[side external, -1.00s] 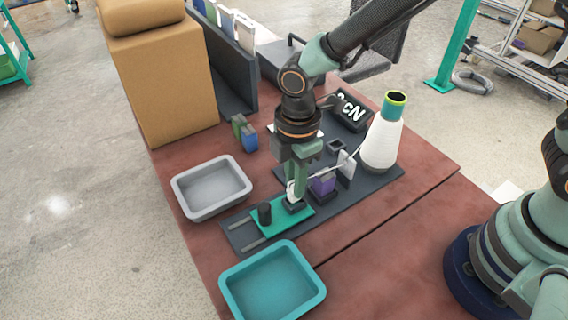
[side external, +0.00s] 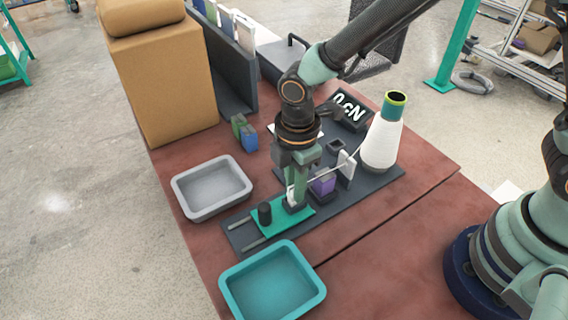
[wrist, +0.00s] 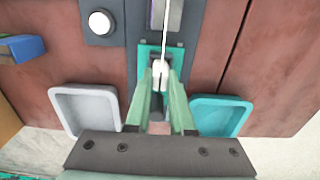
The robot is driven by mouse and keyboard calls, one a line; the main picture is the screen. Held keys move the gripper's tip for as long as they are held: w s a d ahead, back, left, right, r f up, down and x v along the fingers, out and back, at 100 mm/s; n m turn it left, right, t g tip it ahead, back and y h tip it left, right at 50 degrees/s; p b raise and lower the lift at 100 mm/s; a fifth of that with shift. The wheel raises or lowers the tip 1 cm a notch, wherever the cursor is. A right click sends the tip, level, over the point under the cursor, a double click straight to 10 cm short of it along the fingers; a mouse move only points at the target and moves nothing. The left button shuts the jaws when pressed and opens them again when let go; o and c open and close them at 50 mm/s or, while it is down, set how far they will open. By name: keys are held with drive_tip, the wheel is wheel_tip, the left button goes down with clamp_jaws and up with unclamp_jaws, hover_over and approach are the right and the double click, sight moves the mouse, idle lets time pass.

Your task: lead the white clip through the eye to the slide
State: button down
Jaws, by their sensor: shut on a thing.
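My gripper (side external: 295,201) points down over the teal slide (side external: 258,229), its pale green fingers shut on the white clip (wrist: 160,72). The clip shows between the fingertips in the wrist view; in the side view the fingers partly cover it. A white thread runs from the clip past a purple block (side external: 323,185) to an upright white plate (side external: 346,170), which looks like the eye. The thread seems to pass through the plate; the hole itself is too small to see. The slide has a black knob (side external: 264,213) and sits on rails.
A white yarn cone (side external: 382,140) stands behind the plate, beside a "0 cN" display (side external: 348,108). A grey tray (side external: 183,194) lies left and a teal tray (side external: 233,299) in front. Green and blue blocks (side external: 244,132) stand behind the grey tray.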

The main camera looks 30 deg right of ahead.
drive_tip(key=shift+f, duration=0.3)
drive_tip(key=shift+c, duration=2.3)
unclamp_jaws()
drive_tip(key=shift+r, duration=0.1)
drive_tip(key=shift+r, duration=3.4)
drive_tip(key=shift+r, duration=0.1)
wheel_tip(320, 180, up, 12)
drive_tip(key=f, duration=0.1)
drive_tip(key=s+d+r+m+t, duration=0.1)
drive_tip(key=d+m+t, duration=0.1)
drive_tip(key=d+m, duration=0.7)
drive_tip(key=s+d+m+t, duration=0.2)
drive_tip(key=d+m+t, duration=0.1)
drive_tip(key=d+m, duration=0.6)
drive_tip(key=d, duration=0.4)
drive_tip(key=shift+s+r+t, duration=0.25)
drive_tip(key=shift+r+t, duration=0.05)
drive_tip(key=shift+r, duration=0.1)
